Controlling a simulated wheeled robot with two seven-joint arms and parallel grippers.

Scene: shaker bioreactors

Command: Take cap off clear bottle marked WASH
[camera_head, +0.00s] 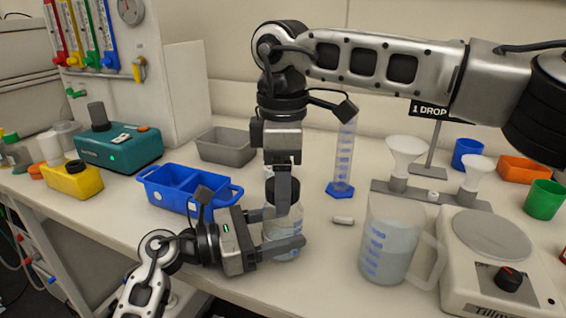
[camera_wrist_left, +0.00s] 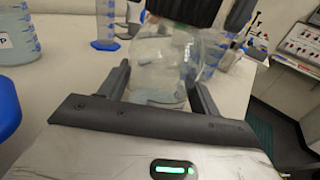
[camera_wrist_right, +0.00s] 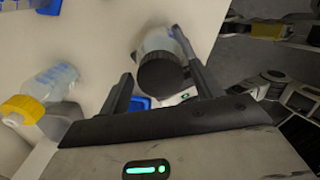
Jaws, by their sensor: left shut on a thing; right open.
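The clear bottle (camera_head: 284,221) stands upright on the bench, with a black cap (camera_head: 268,190) on it. No WASH marking is readable. My left gripper (camera_head: 292,230) is shut on the bottle's body from the left; the bottle body (camera_wrist_left: 160,72) shows between its fingers in the left wrist view. My right gripper (camera_head: 284,185) points down from above at the cap, hiding part of it. In the right wrist view the open fingers stand on either side of the cap (camera_wrist_right: 160,73), with a gap at the left finger; contact at the right finger is unclear.
A graduated cylinder (camera_head: 343,160), a small white piece (camera_head: 343,221) and a jug of liquid (camera_head: 390,250) are to the right. A small bench patch before the jug is clear.

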